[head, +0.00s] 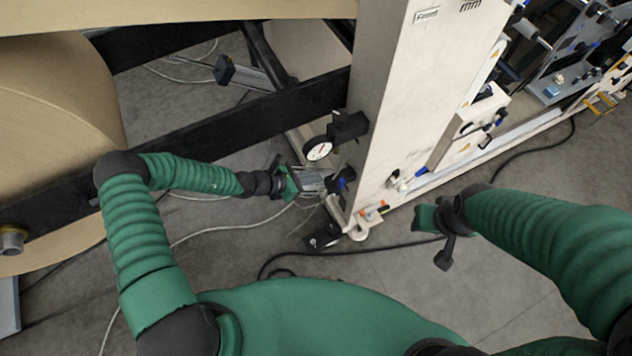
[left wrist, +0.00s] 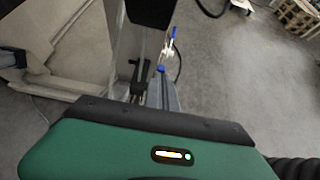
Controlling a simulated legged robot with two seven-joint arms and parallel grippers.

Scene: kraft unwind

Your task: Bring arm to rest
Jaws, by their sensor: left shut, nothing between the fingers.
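My left arm comes in from the left and bends toward the white machine frame (head: 385,110). Its gripper (head: 318,181) is shut and empty. The fingertips are close to a blue-and-black knob (head: 344,180) low on the frame's near edge; I cannot tell whether they touch. In the left wrist view the grey fingers (left wrist: 168,92) point ahead, with blue parts (left wrist: 161,68) near their tips. My right arm comes in from the right; its gripper (head: 440,238) hangs over the floor, partly hidden, and its finger state is unclear.
A round pressure gauge (head: 318,151) juts from the frame above my left gripper. A large kraft roll (head: 50,120) and black beams (head: 240,122) stand at the left. Cables (head: 345,252) lie on the grey floor. A pallet (left wrist: 297,16) shows far off.

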